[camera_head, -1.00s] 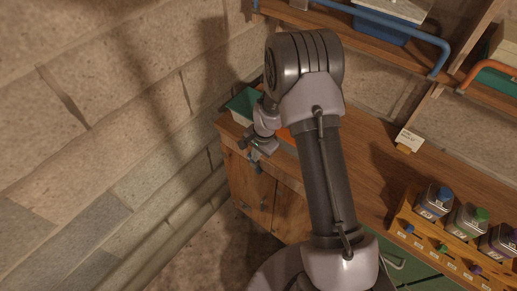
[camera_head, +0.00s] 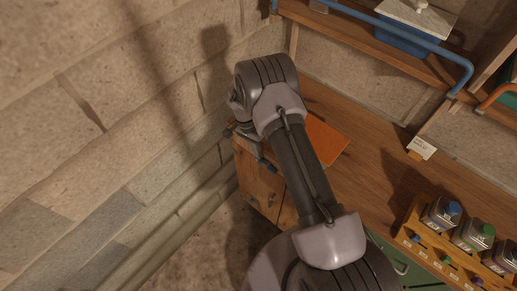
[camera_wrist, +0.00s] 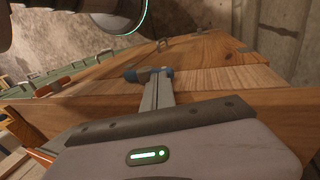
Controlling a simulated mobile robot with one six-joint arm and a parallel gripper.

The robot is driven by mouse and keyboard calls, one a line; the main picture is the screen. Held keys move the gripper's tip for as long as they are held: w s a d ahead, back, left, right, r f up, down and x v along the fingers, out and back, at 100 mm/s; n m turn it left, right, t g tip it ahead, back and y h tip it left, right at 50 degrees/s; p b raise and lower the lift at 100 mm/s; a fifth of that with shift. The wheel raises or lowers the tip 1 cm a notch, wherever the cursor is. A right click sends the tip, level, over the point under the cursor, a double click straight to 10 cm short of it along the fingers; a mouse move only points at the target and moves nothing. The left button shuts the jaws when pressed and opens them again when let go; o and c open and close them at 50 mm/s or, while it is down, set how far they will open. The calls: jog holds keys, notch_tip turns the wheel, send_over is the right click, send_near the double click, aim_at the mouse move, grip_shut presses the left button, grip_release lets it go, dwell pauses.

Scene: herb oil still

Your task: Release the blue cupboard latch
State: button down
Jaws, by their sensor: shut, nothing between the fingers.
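My gripper (camera_wrist: 150,76) is shut and empty, its blue-tipped fingers in front of the wooden cupboard's face (camera_wrist: 205,82) in the wrist view. In the head view the gripper (camera_head: 266,163) is partly hidden by my arm, at the upper front of the wooden cupboard (camera_head: 258,187) by the left wall. I cannot make out a blue latch apart from the blue fingertips. Whether the fingertips touch the wood is unclear.
The counter holds an orange sheet (camera_head: 322,139), a small label card (camera_head: 421,148) and a bottle rack (camera_head: 428,236) at right. A shelf with a blue rail (camera_head: 460,70) hangs above. The stone wall (camera_head: 120,150) stands close on the left.

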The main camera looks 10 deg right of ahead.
jog(key=shift+w+a+f+b, duration=0.25)
jog(key=shift+f+b, duration=0.2)
jog(key=shift+b, duration=0.45)
jog(key=shift+f+b, duration=0.1)
jog(key=shift+b, duration=0.2)
notch_tip(320, 180, up, 5)
jog(key=p, duration=0.2)
jog(key=shift+w+p, duration=0.15)
jog(key=shift+p, duration=0.15)
jog(key=w+a+r, duration=0.2)
jog(key=w+a, duration=0.3)
jog(key=w, duration=0.2)
jog(key=shift+w+a+r, duration=0.2)
jog(key=shift+a+r, duration=0.05)
jog(key=shift+r, duration=0.15)
